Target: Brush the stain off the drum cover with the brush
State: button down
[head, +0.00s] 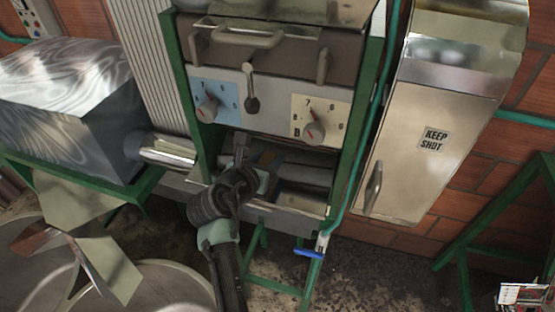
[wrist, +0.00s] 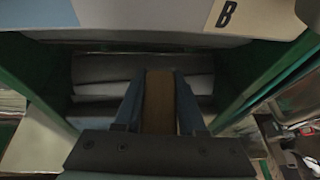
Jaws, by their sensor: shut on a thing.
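My gripper (head: 266,166) reaches into the opening below the dial panel of the green-framed machine. In the wrist view its two blue-grey fingers (wrist: 160,105) are shut on a brown, wooden-looking block, which I take to be the brush (wrist: 159,98). The brush's bristles are hidden. Beyond the fingers lie rounded grey surfaces inside the opening, perhaps the drum cover (wrist: 105,68). A grey cylinder shape, perhaps the same cover (head: 305,173), shows right of my gripper in the head view. I cannot make out a stain. I cannot tell whether the brush touches the cover.
The panel with a blue dial plate (head: 213,100) and a cream dial plate (head: 315,118) hangs just above my gripper. Green frame posts (head: 350,130) stand on both sides. A blue-handled valve (head: 308,253) is below.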

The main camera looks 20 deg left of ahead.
jog(key=shift+a, duration=0.4)
jog(key=shift+s, duration=0.1)
jog(key=shift+s+r+p, duration=0.45)
jog(key=shift+s+r, duration=0.5)
jog(key=shift+r, duration=0.1)
jog(key=s, duration=1.5)
jog(key=shift+a+r, duration=0.2)
jog(key=shift+r, duration=0.05)
jog(key=shift+w, duration=0.1)
